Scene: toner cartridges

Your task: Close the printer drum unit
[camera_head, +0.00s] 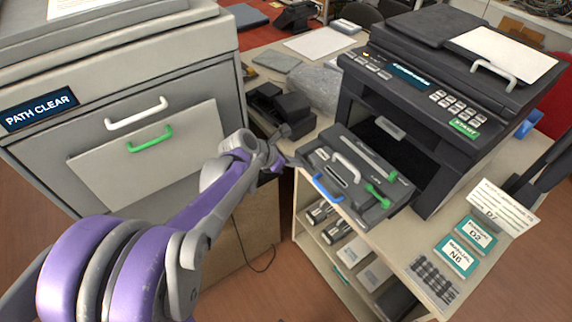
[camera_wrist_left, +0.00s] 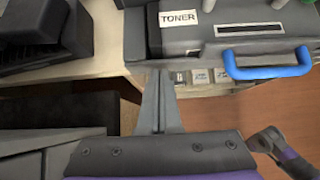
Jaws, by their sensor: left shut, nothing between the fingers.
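The printer drum unit (camera_head: 352,180) is a dark grey tray sticking out of the open front of the black printer (camera_head: 440,90). It has a blue handle (camera_head: 328,188) on its front, a pale handle on top and green levers. In the left wrist view the drum unit's front (camera_wrist_left: 195,50) shows a TONER label, with its blue handle (camera_wrist_left: 266,62) to the right. My left gripper (camera_head: 288,160) is shut and empty, just left of the drum unit's front corner. In the left wrist view its fingers (camera_wrist_left: 157,80) end just below the front edge; contact cannot be told. My right gripper is not in view.
A large grey machine (camera_head: 60,160) labelled PATH CLEAR stands at left. Black parts (camera_head: 280,105) lie on the table between the machines. Toner boxes (camera_head: 458,255) lie on the bench at right. Shelves (camera_head: 335,240) below hold several items. Open floor shows between the machines.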

